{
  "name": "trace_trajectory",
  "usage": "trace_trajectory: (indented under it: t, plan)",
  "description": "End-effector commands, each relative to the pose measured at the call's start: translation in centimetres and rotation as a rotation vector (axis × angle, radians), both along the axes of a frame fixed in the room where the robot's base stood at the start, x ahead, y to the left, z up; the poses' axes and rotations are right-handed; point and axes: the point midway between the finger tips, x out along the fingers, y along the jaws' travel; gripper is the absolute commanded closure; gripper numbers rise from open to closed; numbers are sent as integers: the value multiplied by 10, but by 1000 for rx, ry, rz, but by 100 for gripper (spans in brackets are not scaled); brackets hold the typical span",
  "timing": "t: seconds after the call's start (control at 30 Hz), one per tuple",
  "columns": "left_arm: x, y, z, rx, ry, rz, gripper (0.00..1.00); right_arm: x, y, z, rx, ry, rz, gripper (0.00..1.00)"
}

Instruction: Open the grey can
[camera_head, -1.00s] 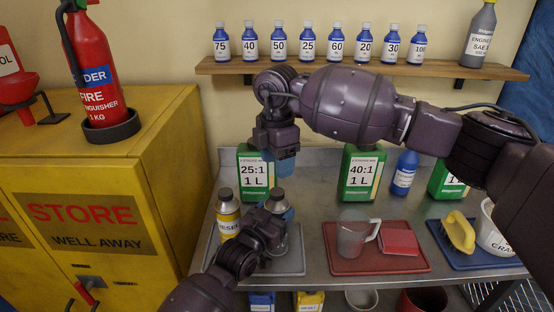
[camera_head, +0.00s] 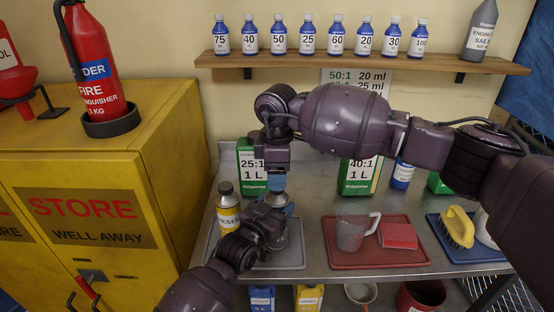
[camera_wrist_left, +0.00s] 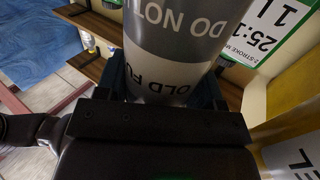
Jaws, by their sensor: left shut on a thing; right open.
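The grey can (camera_wrist_left: 172,48) fills the upper middle of the left wrist view, with a label reading "OLD FU..." and "DO NOT". My left gripper (camera_head: 280,209) is shut on it, with dark jaws on both sides of the body. In the head view the can stands at the grey tray, mostly hidden behind my left gripper and wrist. My right gripper (camera_head: 277,170) points down directly above it, its blue fingertips open at the top of the can. The cap is largely hidden, so I cannot tell whether the fingers touch it.
A yellow diesel bottle (camera_head: 228,211) stands close left of my grippers on the grey tray (camera_head: 291,258). A green 25:1 jug (camera_head: 246,160) is just behind. A red tray (camera_head: 350,262) with a clear jug (camera_head: 350,234) lies to the right.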

Motion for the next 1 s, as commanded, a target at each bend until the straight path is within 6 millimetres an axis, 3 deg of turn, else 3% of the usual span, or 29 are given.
trace_trajectory:
  t: [0.23, 0.63, 0.93, 1.0]
  plan:
    - [0, 0, -1, 1, 2, 0, 100, 0, 0, -24, 0, 0, 0, 41]
    - [0, 0, -1, 1, 2, 0, 100, 0, 0, -29, 1, 0, 1, 43]
    - [0, 0, -1, 1, 2, 0, 100, 0, 0, -29, 1, 0, 1, 89]
    - [0, 0, -1, 1, 2, 0, 100, 0, 0, -29, 1, 0, 1, 91]
